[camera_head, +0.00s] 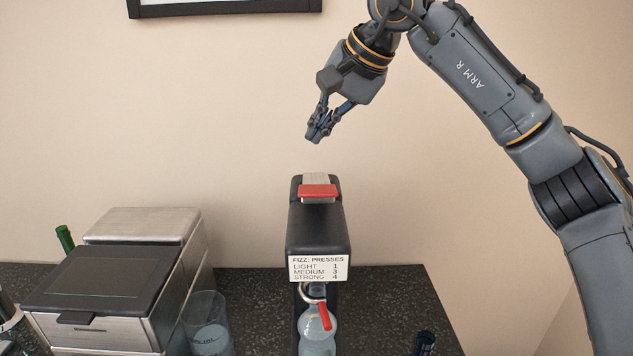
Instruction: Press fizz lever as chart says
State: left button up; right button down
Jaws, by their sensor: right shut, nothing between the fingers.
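The black fizz machine (317,238) stands on the counter in the middle of the view. Its lever (318,191) sits on top, with a red front end and a metal strip behind. The chart (318,269) on the machine's front reads "FIZZ: PRESSES, LIGHT 1, MEDIUM 3, STRONG 4". A clear bottle (317,339) stands under the machine's head, with a metal ring at its neck and a red piece (325,316) in front. My right gripper (319,133) is shut and empty, above the lever and apart from it. My left gripper is out of view.
A steel box with a dark lid (98,278) stands at the left, with a glass (208,325) beside it. A green bottle neck (65,238) shows behind. A small dark object (425,343) is at the right. The dark counter (385,300) is otherwise clear there.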

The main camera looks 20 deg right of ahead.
jog(key=shift+r, duration=0.1)
dwell(0.6)
jog(key=r+n+y+p, duration=0.1)
jog(key=n+p, duration=0.1)
jog(key=r+n+g+y+p, duration=0.1)
jog(key=p, duration=0.1)
jog(key=w+r+n+g+y+p, duration=0.1)
jog(key=n+y+p, duration=0.1)
jog(key=p, duration=0.1)
jog(key=shift+d+r+n, duration=0.2)
jog(key=shift+d+n, duration=0.1)
jog(key=shift+d, duration=0.05)
jog(key=shift+f, duration=0.15)
jog(key=b, duration=0.8)
send_over(322, 181)
notch_tip(322, 181, down, 7)
jog(key=shift+w+f, duration=0.15)
jog(key=shift+s+f+b, duration=0.2)
jog(key=shift+f+b, duration=0.15)
jog(key=shift+f, duration=0.15)
